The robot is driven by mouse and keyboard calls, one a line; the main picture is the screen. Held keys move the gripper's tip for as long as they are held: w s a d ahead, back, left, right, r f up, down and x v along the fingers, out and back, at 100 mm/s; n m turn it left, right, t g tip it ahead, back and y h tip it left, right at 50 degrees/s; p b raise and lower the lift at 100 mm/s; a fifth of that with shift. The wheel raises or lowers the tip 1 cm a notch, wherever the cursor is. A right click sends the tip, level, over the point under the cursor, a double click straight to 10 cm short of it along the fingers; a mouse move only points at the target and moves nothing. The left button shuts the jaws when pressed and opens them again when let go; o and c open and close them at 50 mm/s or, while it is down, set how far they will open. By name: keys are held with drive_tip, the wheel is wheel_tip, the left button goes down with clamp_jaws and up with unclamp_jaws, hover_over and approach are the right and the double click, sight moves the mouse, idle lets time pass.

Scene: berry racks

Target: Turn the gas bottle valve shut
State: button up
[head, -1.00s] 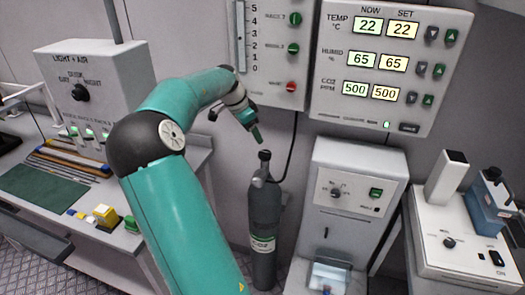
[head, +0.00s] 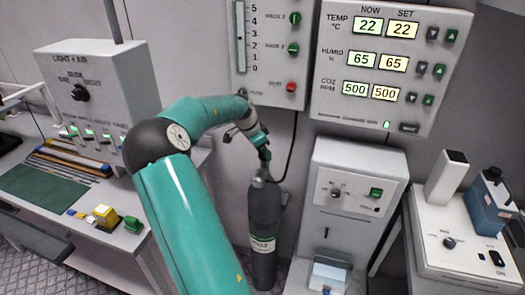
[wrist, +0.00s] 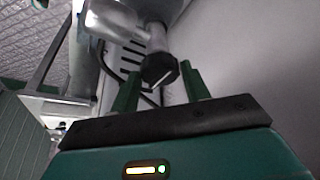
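The grey gas bottle (head: 265,212) stands upright against the wall in the head view, with a white and green label. Its black valve knob (wrist: 160,69) shows in the wrist view, with a pale line across its face. My gripper (head: 264,152) is at the top of the bottle in the head view and covers most of the knob there. In the wrist view my gripper (wrist: 162,85) has its two green fingers apart, one on each side of the knob. The gap on either side is small; I cannot tell whether the fingers touch it.
A control panel (head: 340,100) with displays hangs on the wall above. A dark hose (head: 291,155) runs beside the bottle. A white dispenser cabinet (head: 330,226) stands close on the right. A bench (head: 110,240) with tools is on the left.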

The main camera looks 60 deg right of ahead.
drive_tip(key=c, duration=0.5)
